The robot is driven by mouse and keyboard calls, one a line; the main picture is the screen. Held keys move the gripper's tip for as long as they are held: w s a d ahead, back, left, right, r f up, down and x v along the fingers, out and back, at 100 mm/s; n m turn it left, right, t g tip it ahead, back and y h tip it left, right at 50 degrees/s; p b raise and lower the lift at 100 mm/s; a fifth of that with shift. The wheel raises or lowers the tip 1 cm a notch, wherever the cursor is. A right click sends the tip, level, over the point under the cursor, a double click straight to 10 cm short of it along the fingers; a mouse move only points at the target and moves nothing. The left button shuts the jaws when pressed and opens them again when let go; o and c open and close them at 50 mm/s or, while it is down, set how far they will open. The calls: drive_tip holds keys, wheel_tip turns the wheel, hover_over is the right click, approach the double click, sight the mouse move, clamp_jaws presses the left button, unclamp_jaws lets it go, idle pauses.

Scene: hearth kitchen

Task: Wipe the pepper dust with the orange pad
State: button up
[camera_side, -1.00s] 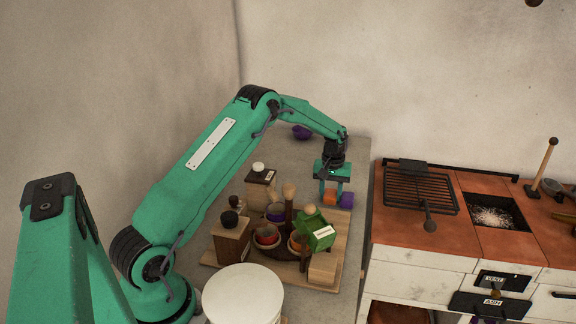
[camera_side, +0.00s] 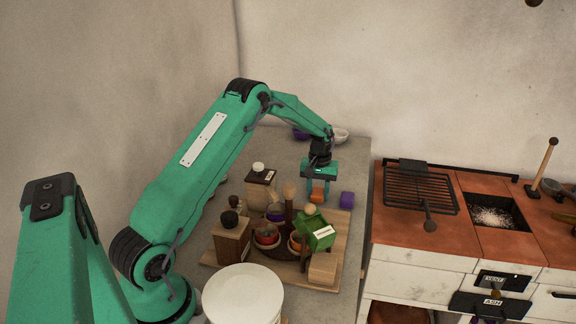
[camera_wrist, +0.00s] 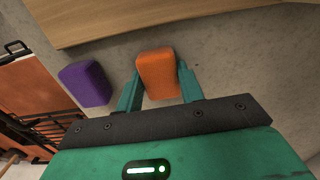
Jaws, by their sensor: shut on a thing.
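My gripper (camera_side: 319,190) is shut on the orange pad (camera_side: 318,184), behind the wooden board on the grey counter. In the wrist view the orange pad (camera_wrist: 157,74) sits between my two green fingers. I cannot tell whether the pad touches the counter. A purple pad (camera_side: 347,200) lies on the counter just right of my gripper; it also shows in the wrist view (camera_wrist: 84,84), left of the orange pad. I cannot make out any pepper dust in either view.
A wooden board (camera_side: 327,269) in front of my gripper holds jars, bowls and a green box (camera_side: 318,232). A white bowl (camera_side: 341,135) and a purple thing (camera_side: 300,133) stand at the back. A stove with a grill (camera_side: 420,190) is at the right. A white round container (camera_side: 243,294) stands in front.

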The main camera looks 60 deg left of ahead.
sight(300, 195)
drive_tip(key=shift+s+a+r, duration=0.1)
drive_tip(key=shift+s+a, duration=0.8)
drive_tip(key=shift+s+a, duration=0.1)
drive_tip(key=shift+s+a, duration=1.05)
drive_tip(key=shift+a, duration=0.05)
drive_tip(key=shift+w+a, duration=0.15)
drive_tip(key=shift+a, duration=0.05)
drive_tip(key=shift+w+d, duration=1.2)
drive_tip(key=shift+d, duration=0.05)
